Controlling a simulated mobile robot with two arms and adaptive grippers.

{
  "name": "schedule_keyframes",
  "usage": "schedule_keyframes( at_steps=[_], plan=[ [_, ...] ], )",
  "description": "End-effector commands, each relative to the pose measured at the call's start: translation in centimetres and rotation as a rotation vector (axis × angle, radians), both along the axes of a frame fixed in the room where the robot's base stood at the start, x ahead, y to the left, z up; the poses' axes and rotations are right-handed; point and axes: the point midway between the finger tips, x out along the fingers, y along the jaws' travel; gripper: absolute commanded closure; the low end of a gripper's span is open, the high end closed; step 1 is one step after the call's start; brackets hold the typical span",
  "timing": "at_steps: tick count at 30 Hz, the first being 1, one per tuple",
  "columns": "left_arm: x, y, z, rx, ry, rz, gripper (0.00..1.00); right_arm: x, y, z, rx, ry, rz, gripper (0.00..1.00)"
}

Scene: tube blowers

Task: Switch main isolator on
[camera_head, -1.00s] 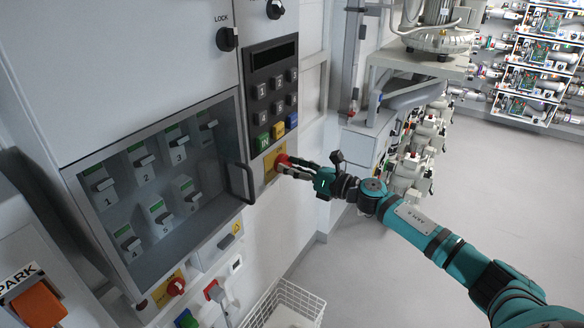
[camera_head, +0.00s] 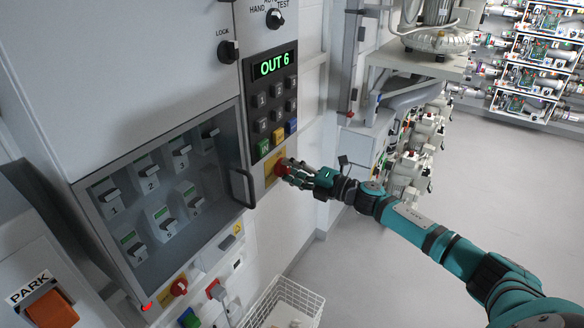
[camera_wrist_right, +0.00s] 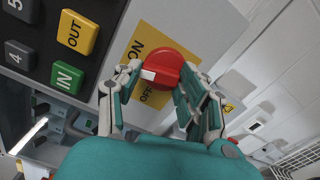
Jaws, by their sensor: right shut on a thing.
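The main isolator is a red rotary knob (camera_head: 281,167) on a yellow plate below the keypad on the cabinet's narrow right column. In the right wrist view the knob (camera_wrist_right: 165,66) sits on a yellow plate (camera_wrist_right: 150,38) marked ON and OFF. Its white pointer mark faces left in that picture, between the two words. My right gripper (camera_head: 291,171) is shut on the knob, with fingers on both sides of it, as the wrist view also shows (camera_wrist_right: 160,84). My left gripper is not in view.
The display (camera_head: 274,64) reads OUT 6 in green above the keypad (camera_head: 274,108). A glazed door with a black handle (camera_head: 242,188) covers several numbered switches left of the knob. A small red light (camera_head: 147,306) glows below. A white wire basket (camera_head: 287,300) stands beneath.

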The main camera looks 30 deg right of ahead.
Motion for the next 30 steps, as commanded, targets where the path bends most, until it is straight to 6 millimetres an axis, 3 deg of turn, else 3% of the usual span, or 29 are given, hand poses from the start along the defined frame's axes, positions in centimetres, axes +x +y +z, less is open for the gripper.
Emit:
schedule_keyframes(
  at_steps=[12, 30],
  plan=[
    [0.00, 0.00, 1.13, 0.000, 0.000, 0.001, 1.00, 0.10, -0.20, 0.13, 0.201, 0.118, -0.002, 0.92],
    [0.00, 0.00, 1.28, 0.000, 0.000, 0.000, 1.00, 0.11, -0.22, 0.02, 0.246, 0.144, -0.002, 0.92]
  ],
)
